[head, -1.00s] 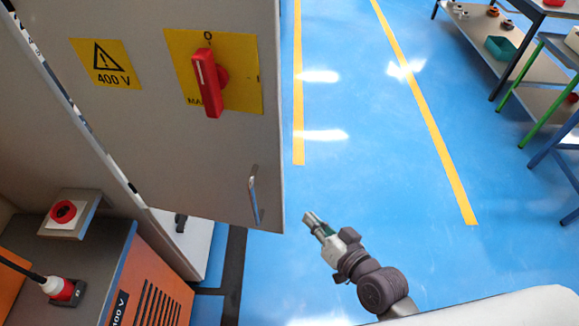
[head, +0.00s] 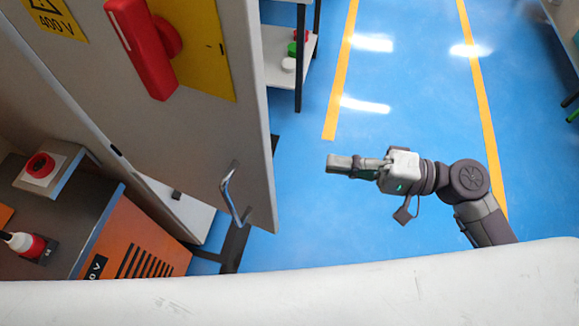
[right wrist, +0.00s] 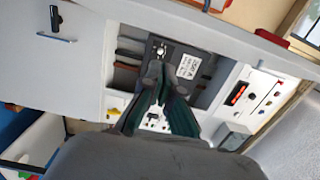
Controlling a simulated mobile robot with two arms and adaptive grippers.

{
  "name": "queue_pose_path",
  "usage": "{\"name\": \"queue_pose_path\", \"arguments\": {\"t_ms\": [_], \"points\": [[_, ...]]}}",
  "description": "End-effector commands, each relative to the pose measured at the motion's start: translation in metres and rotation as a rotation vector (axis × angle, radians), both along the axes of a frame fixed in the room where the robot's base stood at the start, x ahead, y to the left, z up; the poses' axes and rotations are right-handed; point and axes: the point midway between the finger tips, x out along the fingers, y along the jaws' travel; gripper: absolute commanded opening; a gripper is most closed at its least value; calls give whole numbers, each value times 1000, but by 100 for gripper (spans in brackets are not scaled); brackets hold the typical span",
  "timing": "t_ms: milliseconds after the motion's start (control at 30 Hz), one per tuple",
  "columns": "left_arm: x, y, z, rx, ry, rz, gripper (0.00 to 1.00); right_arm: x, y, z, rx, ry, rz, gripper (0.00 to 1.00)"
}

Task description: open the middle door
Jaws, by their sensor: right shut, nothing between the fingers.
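A grey cabinet door (head: 105,115) with a yellow 400 V sign (head: 50,12) and a red rotary switch (head: 143,45) fills the left of the head view. Its metal bar handle (head: 230,195) is low, near the door's right edge. I cannot tell whether this is the middle door. My right gripper (head: 332,162) is to the right of the handle, apart from it, shut and empty, with its fingers pointing left. In the right wrist view its fingers (right wrist: 162,105) point at a grey cabinet (right wrist: 100,60) with a recess of devices. My left gripper is not in view.
An orange and grey machine (head: 140,245) with a red-white plug (head: 25,243) stands at lower left. A shelf with small parts (head: 292,60) is behind the door. Blue floor with yellow lines (head: 340,75) is open on the right. My white body edge crosses the bottom.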

Motion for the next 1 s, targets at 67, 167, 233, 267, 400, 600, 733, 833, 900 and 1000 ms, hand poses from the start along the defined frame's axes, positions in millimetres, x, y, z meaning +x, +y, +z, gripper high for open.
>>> {"name": "queue_pose_path", "arguments": {"t_ms": [67, 167, 233, 267, 400, 600, 733, 833, 900, 1000], "points": [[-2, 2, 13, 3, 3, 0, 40, 5, 17, 7, 4, -1, -1, 0], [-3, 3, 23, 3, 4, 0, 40, 11, 39, 7, 4, 0, -2, 0], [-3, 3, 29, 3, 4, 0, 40, 14, 54, 7, 4, -2, 0, 0], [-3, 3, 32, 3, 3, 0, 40, 16, 60, 7, 4, 0, -1, 0], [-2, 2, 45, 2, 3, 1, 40, 9, 79, 4, 1, 5, 0, 0], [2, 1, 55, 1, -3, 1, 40, -11, 89, 2, 0, 3, -3, 0], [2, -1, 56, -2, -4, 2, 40, -15, 92, 0, -1, 0, -3, 0], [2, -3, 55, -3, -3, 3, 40, -16, 92, 0, -1, -1, -3, 0], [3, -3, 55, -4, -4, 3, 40, -16, 92, -1, -1, -1, -3, 0], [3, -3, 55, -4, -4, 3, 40, -16, 92, -1, -1, -1, -3, 0]]}}
